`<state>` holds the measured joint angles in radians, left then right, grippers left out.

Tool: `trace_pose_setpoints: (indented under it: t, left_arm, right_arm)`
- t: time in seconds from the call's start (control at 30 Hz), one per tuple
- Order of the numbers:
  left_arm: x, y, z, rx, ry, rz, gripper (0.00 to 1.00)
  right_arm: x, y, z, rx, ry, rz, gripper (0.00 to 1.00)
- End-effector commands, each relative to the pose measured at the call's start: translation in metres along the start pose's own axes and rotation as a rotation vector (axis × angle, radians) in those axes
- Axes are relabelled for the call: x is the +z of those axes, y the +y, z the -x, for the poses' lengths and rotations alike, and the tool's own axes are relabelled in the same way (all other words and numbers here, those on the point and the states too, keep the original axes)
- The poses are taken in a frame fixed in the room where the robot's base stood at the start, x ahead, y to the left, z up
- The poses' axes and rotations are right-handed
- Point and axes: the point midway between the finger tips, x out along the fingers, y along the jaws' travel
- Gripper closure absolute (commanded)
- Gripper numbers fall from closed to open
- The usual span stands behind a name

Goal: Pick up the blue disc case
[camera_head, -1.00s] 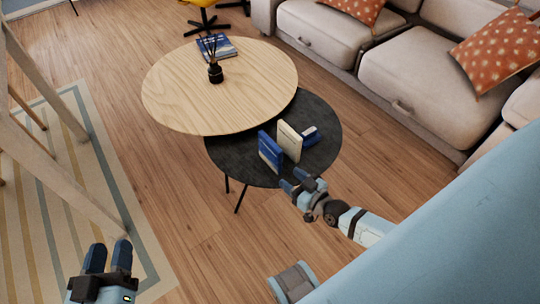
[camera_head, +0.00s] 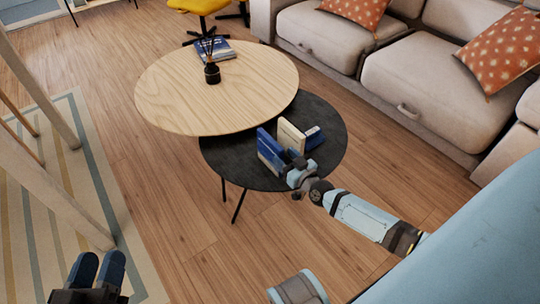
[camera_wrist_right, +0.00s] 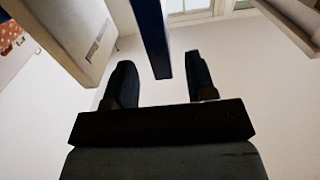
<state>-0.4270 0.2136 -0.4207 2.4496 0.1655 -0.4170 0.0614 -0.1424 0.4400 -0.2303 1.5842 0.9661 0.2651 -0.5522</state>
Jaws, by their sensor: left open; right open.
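The blue disc case (camera_head: 267,145) stands upright on the dark round table (camera_head: 225,160). My right gripper (camera_head: 291,159) is open at the case's near right side, and its fingers partly cover the case's lower edge. In the right wrist view, the blue case (camera_wrist_right: 151,35) appears edge-on between the two open fingers of the right gripper (camera_wrist_right: 159,62). Whether the fingers touch it cannot be told. My left gripper (camera_head: 100,260) is open and empty at the lower left, over the floor and rug, away from the tables.
A higher wooden table (camera_head: 190,95) holds a dark reed diffuser (camera_head: 212,72) and a book (camera_head: 214,49). A sofa (camera_head: 420,85) stands to the right.

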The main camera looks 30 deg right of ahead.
Motion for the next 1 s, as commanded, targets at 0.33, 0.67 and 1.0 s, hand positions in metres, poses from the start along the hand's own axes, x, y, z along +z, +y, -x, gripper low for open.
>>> trace_pose_setpoints:
  t: [0.33, 0.67, 1.0]
  left_arm:
    - [0.032, -0.005, -0.001, 0.012, -0.097, -0.001, 0.57]
    - [0.033, -0.005, -0.001, 0.014, -0.112, -0.001, 0.57]
    - [0.034, -0.005, -0.001, 0.014, -0.111, -0.002, 0.57]
  right_arm:
    - [-0.001, -0.001, -0.045, 0.000, 0.002, -0.002, 0.49]
    - [-0.002, -0.001, -0.052, 0.000, -0.001, 0.000, 0.49]
    - [-0.003, -0.001, -0.052, 0.000, 0.000, 0.000, 1.00]
